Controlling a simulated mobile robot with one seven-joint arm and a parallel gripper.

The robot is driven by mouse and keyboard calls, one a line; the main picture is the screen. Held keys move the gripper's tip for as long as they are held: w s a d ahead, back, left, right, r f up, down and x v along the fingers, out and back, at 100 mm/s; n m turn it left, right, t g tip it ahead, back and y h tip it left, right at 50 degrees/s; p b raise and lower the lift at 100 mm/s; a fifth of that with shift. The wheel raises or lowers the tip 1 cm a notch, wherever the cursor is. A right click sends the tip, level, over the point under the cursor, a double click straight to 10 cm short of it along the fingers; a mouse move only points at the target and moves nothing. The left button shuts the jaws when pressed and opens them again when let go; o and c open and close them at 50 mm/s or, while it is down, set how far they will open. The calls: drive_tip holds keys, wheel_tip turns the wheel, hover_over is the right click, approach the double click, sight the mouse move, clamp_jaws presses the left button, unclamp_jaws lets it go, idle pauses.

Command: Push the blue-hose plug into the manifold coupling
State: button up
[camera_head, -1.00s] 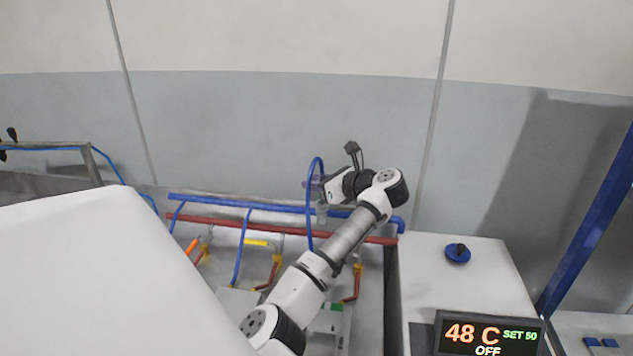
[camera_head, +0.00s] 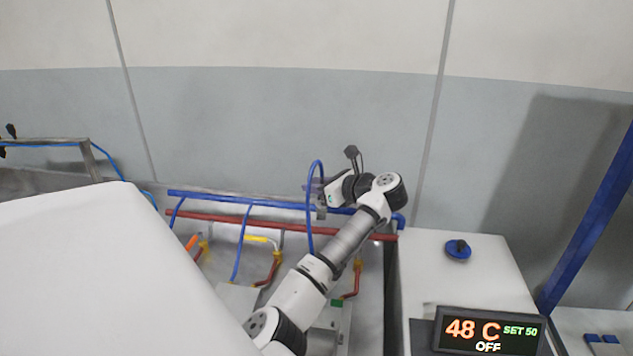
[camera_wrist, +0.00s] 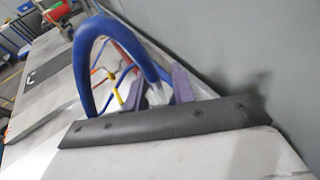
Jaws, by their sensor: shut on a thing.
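The blue hose (camera_head: 310,210) arches up beside my gripper (camera_head: 318,189) and hangs down past the manifold's blue pipe (camera_head: 250,201). In the wrist view the hose (camera_wrist: 88,60) loops large and ends between my two purple fingers (camera_wrist: 160,88). The fingers are shut on a pale plug (camera_wrist: 157,94) at the hose end. My gripper is above the right part of the blue pipe. A small grey fitting (camera_head: 321,213), seemingly the coupling, shows just below the fingers. I cannot tell whether the plug touches it.
A red pipe (camera_head: 220,219) runs below the blue one, with branch lines and a yellow-handled valve (camera_head: 262,239). A white cabinet with a blue knob (camera_head: 458,250) and a display reading 48 C (camera_head: 488,330) stands right. A large white surface (camera_head: 90,270) fills the lower left.

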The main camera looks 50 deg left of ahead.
drive_tip(key=shift+f, duration=0.65)
drive_tip(key=o, duration=1.1)
drive_tip(key=shift+r, duration=0.1)
